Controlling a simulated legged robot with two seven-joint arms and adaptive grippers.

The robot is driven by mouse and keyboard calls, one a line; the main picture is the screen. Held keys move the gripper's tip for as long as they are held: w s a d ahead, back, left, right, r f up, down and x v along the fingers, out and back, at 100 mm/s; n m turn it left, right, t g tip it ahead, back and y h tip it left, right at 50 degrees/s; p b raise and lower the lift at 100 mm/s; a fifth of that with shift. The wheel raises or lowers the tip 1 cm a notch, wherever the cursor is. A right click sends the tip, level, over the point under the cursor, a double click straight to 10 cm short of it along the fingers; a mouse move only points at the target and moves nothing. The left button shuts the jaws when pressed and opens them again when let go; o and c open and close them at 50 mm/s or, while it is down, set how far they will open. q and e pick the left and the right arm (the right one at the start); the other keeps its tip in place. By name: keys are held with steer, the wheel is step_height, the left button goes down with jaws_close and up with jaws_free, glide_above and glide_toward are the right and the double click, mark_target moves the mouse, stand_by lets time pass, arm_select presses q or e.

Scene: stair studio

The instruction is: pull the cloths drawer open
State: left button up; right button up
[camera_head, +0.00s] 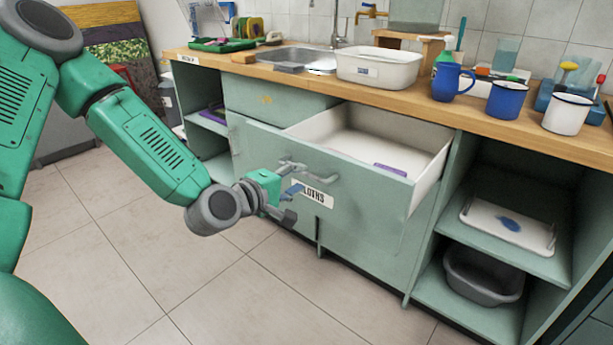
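The cloths drawer (365,190) is a pale green drawer with a white inside, standing well out from the cabinet under the worktop. Its front carries a white label ending in "LOTHS" and a grey bar handle (318,175). A purple item (390,170) shows inside near the front; the rest of the visible floor is bare. My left gripper (290,202) is in front of the drawer front, just below and left of the handle, covering the label's left end. Its fingers are apart, with nothing seen between them. Whether it touches the handle I cannot tell. My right gripper is out of view.
The wooden worktop (420,95) bears a white basin (378,68), blue mugs (446,82) and a white mug (567,113). Right of the drawer, open shelves hold a white tray (480,222) and a grey tub (480,285). The tiled floor (200,290) in front is clear.

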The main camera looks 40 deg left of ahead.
arm_select(q)
steer(key=v, duration=0.3)
steer(key=shift+s+d, duration=0.1)
steer(key=shift+s, duration=0.3)
steer(key=s+d+f+m+g+p, duration=0.2)
steer(key=s+d+f+m+g, duration=0.25)
steer(key=f, duration=0.25)
steer(key=s+d+f+m+g+p, duration=0.2)
steer(key=s+d+f+m+g, duration=0.15)
steer(key=s+f+m, duration=0.3)
steer(key=s+f+m+g+p, duration=0.1)
steer(key=s+f+m+g, duration=0.1)
steer(key=s, duration=0.3)
steer(key=s+f+m+g+y+p, duration=0.1)
steer(key=s+f+m+g, duration=0.1)
steer(key=s, duration=0.3)
steer(key=s+f+m+g+p, duration=0.1)
steer(key=s+f+m+g, duration=0.1)
steer(key=s, duration=0.4)
steer(key=shift+d+f+m+g, duration=0.25)
steer(key=shift+f+m+g, duration=0.2)
steer(key=shift+f, duration=0.3)
